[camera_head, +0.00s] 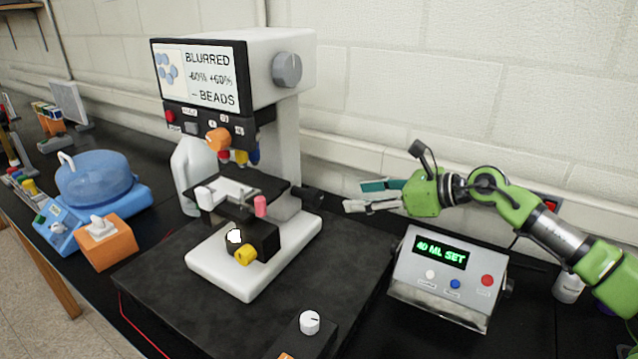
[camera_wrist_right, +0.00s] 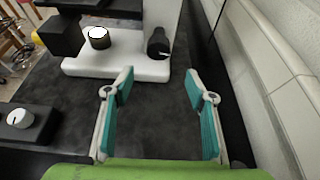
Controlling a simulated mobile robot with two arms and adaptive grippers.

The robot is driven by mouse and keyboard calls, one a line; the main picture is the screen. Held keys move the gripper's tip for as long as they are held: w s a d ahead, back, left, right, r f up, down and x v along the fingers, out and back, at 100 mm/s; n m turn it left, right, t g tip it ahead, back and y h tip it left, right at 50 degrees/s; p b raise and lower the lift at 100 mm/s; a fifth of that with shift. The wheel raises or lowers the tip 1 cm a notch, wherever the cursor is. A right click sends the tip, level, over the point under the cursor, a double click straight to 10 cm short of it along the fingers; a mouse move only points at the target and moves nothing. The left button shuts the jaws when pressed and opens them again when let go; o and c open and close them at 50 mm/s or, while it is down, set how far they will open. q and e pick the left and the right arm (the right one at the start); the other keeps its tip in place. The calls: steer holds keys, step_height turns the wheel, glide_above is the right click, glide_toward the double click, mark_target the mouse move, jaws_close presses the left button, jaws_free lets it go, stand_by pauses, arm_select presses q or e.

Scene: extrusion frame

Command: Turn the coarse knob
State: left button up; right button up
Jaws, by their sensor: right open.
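A white and black microscope (camera_head: 298,130) stands on a dark mat, its screen reading "BLURRED" and "BEADS". A black side knob (camera_head: 312,196) sticks out low on its right side; it also shows in the right wrist view (camera_wrist_right: 158,43). A grey round knob (camera_head: 287,69) sits high on the head's side. No label shows which is the coarse knob. My right gripper (camera_head: 358,196) is open and empty, to the right of the black knob and apart from it. In the right wrist view the black knob lies beyond the gap between my fingertips (camera_wrist_right: 158,82). My left gripper is out of view.
A grey box (camera_head: 440,285) reading "40 ML SET" stands below my right arm. A white dial (camera_head: 310,322) is at the mat's front. A blue domed device (camera_head: 95,180) and an orange box (camera_head: 106,243) stand left. The wall runs close behind.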

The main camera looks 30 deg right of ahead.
mark_target(319, 197)
steer(key=p+x, duration=0.2)
steer(key=x, duration=0.2)
steer(key=p+x, duration=0.2)
steer(key=x, duration=0.2)
steer(key=p+x, duration=0.1)
steer(key=x, duration=0.3)
steer(key=shift+w+a+r+p, duration=0.1)
steer(key=shift+a+r+p, duration=0.2)
steer(key=shift+p, duration=0.1)
steer(key=shift+w+a+f, duration=0.25)
steer(key=shift+w+f, duration=0.05)
steer(key=shift+w, duration=0.15)
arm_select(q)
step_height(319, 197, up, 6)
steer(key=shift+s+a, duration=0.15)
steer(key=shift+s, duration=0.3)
arm_select(e)
steer(key=c, duration=1.1)
